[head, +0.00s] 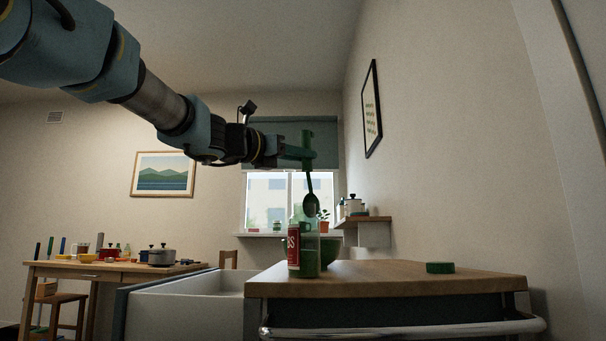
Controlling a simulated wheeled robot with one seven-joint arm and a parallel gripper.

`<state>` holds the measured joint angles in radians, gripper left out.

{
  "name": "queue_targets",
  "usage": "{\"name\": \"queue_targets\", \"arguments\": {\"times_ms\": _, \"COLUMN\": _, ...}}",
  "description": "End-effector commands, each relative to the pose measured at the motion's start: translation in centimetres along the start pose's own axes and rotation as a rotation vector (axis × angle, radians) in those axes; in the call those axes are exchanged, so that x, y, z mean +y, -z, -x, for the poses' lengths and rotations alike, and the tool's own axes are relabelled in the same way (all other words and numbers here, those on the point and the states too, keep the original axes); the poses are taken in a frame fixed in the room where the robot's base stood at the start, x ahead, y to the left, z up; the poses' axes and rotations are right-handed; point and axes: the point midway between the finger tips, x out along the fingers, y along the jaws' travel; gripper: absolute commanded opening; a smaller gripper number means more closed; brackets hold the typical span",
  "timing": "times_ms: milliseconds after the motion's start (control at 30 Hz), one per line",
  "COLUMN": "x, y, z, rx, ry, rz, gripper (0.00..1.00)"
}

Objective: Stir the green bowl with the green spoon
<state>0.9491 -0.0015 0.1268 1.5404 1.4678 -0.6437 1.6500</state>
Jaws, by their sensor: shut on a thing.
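My gripper (300,153) is shut on the green spoon (311,204), which hangs nearly upright with its dark head down. The spoon's head appears above the countertop (390,278), clear of it. The green bowl (330,252) stands on the countertop, partly hidden behind a green bottle with a red label (294,252). The spoon's head is higher than the bowl's rim in the picture, over or near the bottle's top. How far it is from the bowl in depth I cannot tell. The bowl's inside is not visible.
A green disc (440,267) lies on the countertop at the right. A metal rail (400,331) runs along its front edge. A white open basin or drawer (190,300) is at the left. A wooden table (105,270) with pots stands farther back. A wall shelf (366,219) holds jars.

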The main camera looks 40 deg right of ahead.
Motion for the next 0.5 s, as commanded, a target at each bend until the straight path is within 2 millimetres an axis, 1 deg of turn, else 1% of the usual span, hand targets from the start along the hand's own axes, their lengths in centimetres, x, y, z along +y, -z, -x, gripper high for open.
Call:
{"name": "queue_targets", "arguments": {"times_ms": 33, "x": -0.1, "y": 0.8, "z": 0.3, "rx": -0.015, "ry": 0.000, "rz": -0.004, "gripper": 0.00}}
{"name": "queue_targets", "arguments": {"times_ms": 500, "x": -0.3, "y": 0.6, "z": 1.4, "rx": -0.114, "ry": 0.000, "rz": -0.024, "gripper": 0.00}}
